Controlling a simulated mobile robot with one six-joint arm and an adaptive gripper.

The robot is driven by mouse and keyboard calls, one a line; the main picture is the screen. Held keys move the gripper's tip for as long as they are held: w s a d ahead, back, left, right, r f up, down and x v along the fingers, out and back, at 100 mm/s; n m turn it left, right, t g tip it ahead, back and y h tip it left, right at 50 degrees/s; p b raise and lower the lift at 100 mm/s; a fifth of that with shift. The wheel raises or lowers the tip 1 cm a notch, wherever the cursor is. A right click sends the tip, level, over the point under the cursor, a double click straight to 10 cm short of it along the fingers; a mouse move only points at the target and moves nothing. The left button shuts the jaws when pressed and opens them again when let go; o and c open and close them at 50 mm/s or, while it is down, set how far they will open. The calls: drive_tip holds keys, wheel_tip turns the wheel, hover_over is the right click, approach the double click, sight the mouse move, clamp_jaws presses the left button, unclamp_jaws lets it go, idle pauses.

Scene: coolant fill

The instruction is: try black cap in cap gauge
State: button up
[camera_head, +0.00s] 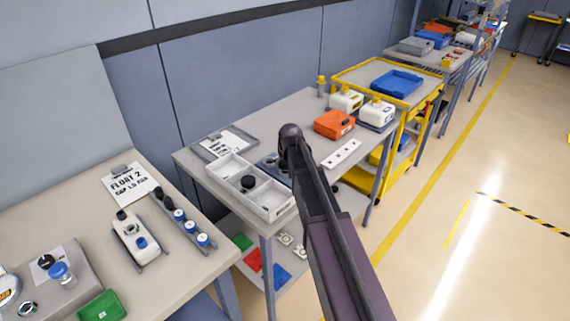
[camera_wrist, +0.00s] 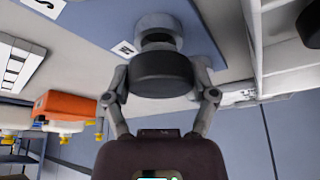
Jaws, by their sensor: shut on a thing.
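My gripper (camera_wrist: 160,78) is shut on a black cap (camera_wrist: 163,73), with one finger on each side of it in the wrist view. The cap gauge (camera_wrist: 157,22), a grey round piece with a dark opening, stands just beyond the cap on a blue-grey plate (camera_wrist: 95,18). The cap covers part of the gauge; I cannot tell whether they touch. In the head view my arm hides the gripper, the held cap and the gauge. Only part of the plate (camera_head: 268,162) shows left of the arm.
A white divided tray (camera_head: 272,208) with another black cap (camera_head: 248,183) is close on the left. An orange box (camera_head: 334,124), white jugs (camera_head: 377,112) and a white strip (camera_head: 342,153) with dark marks are to the right. A clipboard (camera_head: 225,143) lies behind the tray.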

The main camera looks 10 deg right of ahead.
drive_tip(key=shift+f+b, duration=0.45)
drive_tip(key=shift+f, duration=0.05)
drive_tip(key=o, duration=0.9)
idle(0.4)
